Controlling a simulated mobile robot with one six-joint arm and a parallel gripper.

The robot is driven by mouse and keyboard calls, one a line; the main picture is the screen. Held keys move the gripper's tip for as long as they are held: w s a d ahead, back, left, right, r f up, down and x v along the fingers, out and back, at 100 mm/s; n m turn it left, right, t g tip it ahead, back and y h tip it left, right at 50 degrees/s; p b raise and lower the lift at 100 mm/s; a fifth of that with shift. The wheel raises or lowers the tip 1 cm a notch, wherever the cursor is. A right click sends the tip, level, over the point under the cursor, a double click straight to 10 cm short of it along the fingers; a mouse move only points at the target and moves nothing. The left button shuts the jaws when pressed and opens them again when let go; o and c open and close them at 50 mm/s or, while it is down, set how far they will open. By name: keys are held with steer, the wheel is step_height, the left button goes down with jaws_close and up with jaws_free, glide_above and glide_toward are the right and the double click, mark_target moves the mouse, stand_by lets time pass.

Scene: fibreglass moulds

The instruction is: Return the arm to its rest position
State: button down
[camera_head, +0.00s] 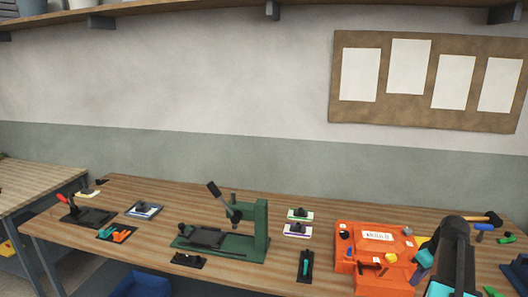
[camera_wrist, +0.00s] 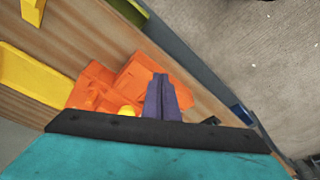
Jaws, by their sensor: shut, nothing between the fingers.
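My gripper (camera_wrist: 160,78) shows in the wrist view with its dark purple-grey fingers together and nothing between them. The orange toolbox (camera_wrist: 100,85) is beyond the fingers in that view, over the wooden bench. In the head view, my dark arm reaches in at the lower right, with a teal part beside the right side of the orange toolbox (camera_head: 345,266). The fingertips cannot be made out clearly there. I cannot tell the gap between gripper and toolbox.
The wooden bench (camera_head: 150,245) carries a green press (camera_head: 262,230), a red-handled clamp (camera_head: 88,215) and small black-based fixtures. A hammer (camera_head: 482,219) lies at the right. A yellow piece (camera_wrist: 30,75) is left in the wrist view. Bare wood shows between the fixtures.

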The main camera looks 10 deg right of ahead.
steer(key=s+a+f+n+g+y+b, duration=0.15)
steer(key=a+f+n+g+b, duration=0.3)
steer(key=a+f, duration=2.5)
steer(key=s+a+f+g+b, duration=0.3)
steer(key=s+a+f, duration=0.8)
steer(key=f, duration=0.2)
steer(key=s+a+f+m+h+b, duration=0.2)
steer(key=s+f+m, duration=0.4)
steer(key=s, duration=0.7)
steer(key=shift+s+a+f+m+g, duration=0.4)
steer(key=shift+a+f, duration=0.2)
steer(key=shift+f, duration=0.65)
